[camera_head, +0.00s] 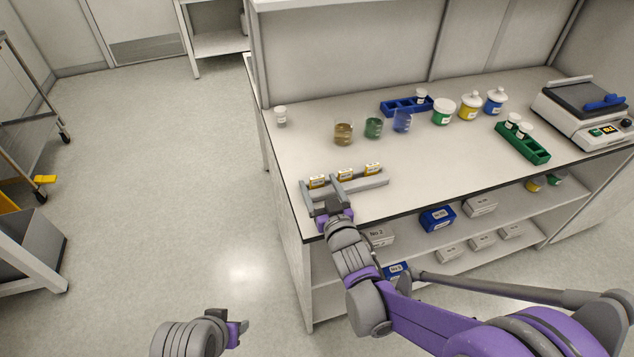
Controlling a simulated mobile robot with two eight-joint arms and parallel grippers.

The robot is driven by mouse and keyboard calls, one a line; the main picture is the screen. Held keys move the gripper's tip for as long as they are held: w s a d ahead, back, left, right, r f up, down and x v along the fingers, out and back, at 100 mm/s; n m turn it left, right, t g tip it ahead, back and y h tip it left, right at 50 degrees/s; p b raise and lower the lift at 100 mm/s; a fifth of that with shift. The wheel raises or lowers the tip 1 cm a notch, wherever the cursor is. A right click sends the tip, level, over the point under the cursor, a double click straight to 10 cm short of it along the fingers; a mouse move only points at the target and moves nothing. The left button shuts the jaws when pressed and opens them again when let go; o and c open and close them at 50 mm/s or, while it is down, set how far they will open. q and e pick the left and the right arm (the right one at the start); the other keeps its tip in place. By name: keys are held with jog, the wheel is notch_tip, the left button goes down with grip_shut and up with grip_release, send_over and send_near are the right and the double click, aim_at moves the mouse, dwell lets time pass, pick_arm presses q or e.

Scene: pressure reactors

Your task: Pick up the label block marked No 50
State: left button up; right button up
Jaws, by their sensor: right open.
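Three small yellow-and-white label blocks stand in a grey rack (362,186) near the front left of the bench: a left block (317,181), a middle block (345,174) and a right block (373,168). Their print is too small to read, so I cannot tell which is No 50. My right gripper (323,188) is open at the rack's left end. Its fingers are on either side of the left block in the picture; I cannot tell whether they touch it. My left gripper (240,328) is low over the floor at the bottom, away from the bench; its jaws are unclear.
Beakers (373,128), a blue rack (400,106), lidded jars (444,111), a green rack (523,143) and a scale-like device (588,112) stand farther back and right. A small white jar (281,116) is at back left.

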grip_shut()
dwell(0.3)
jog(key=shift+r, duration=0.1)
